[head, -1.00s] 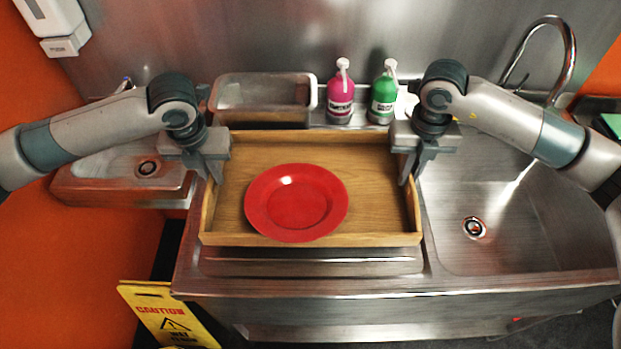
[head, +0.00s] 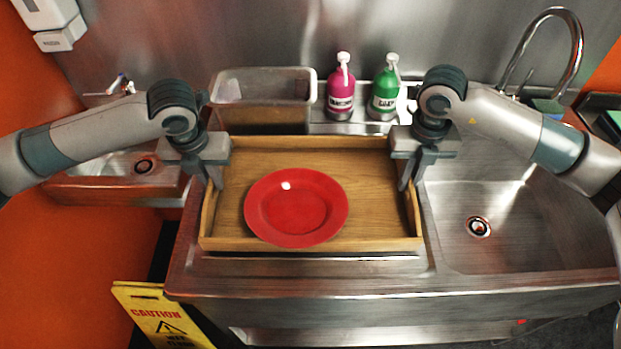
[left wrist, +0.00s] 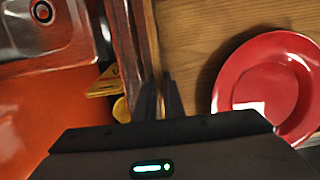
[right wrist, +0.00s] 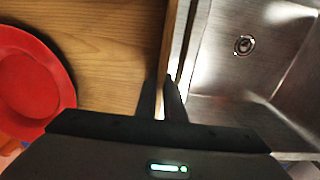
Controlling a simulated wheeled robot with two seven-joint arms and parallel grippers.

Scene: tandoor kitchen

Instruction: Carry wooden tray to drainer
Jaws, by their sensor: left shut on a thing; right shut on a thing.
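The wooden tray (head: 370,200) is level in the middle of the head view, over the ribbed drainer (head: 330,266) beside the sink. I cannot tell whether it touches the drainer. A red plate (head: 296,207) lies on it, left of centre. My left gripper (head: 213,183) is shut on the tray's left wall, which also shows in the left wrist view (left wrist: 140,45). My right gripper (head: 406,184) is shut on the right wall, also seen in the right wrist view (right wrist: 170,50). The tray hides most of the drainer.
The sink basin (head: 510,225) with a tall tap (head: 575,50) is on the right. A pink bottle (head: 341,90), a green bottle (head: 385,92) and a metal container (head: 262,98) stand behind the tray. A small basin (head: 115,180) is at left; a yellow caution sign (head: 160,318) stands below.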

